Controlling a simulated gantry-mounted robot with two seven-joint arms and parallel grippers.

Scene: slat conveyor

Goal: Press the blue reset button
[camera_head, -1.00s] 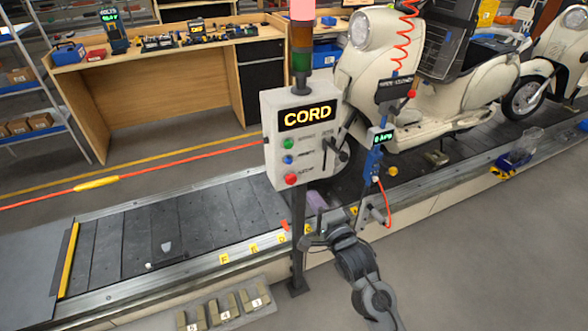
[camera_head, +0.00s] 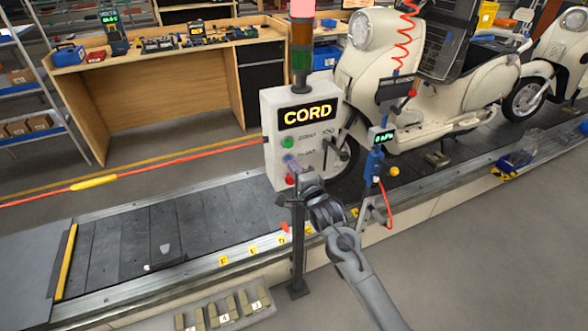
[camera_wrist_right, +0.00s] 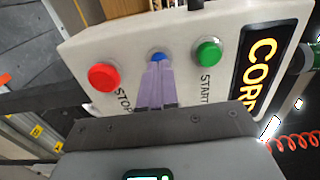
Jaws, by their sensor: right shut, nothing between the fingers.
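The control box (camera_head: 272,116) with a lit CORD display stands on a post beside the conveyor. Its face has a green button (camera_head: 288,142), a blue button (camera_head: 287,159) and a red button (camera_head: 290,179). My right gripper (camera_head: 294,164) is shut and empty, its fingertips at the blue button and partly hiding it. In the right wrist view the purple-grey fingers (camera_wrist_right: 157,72) point at the blue button (camera_wrist_right: 157,56), between the red button (camera_wrist_right: 103,77) and the green one (camera_wrist_right: 208,53). I cannot tell whether the tips touch it. My left gripper is not in view.
The slat conveyor (camera_head: 120,240) runs behind the post, with a cream scooter (camera_head: 420,90) on it to the right. A blue hanging tool (camera_head: 374,160) with a red cord is right of the box. Numbered blocks (camera_head: 229,305) lie in front.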

